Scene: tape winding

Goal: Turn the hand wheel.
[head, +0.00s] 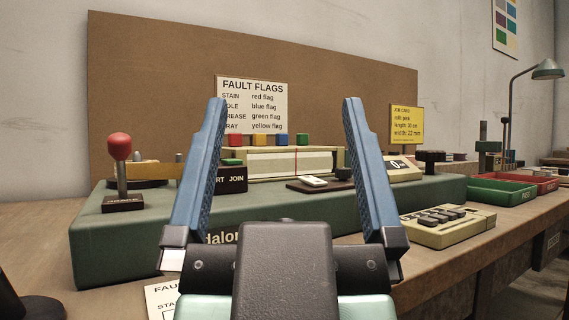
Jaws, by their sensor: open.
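My gripper (285,102) is open and empty. Its two blue fingers point up and forward, spread wide in front of the green winding machine (120,248). I cannot clearly make out a hand wheel. A lever with a red ball knob (119,147) stands upright at the machine's left end, left of my left finger. A flat round brownish part (150,182) lies behind it, partly hidden by the finger. A dark knob-like part (431,157) sits at the machine's right end. My gripper hides much of the machine's front.
A beige keypad (447,226) stands on the bench (405,290) at right. A green tray (499,192) and a red tray (532,178) lie farther right, near a desk lamp (547,70). A brown board (150,80) with a fault flags sign (253,103) rises behind the machine.

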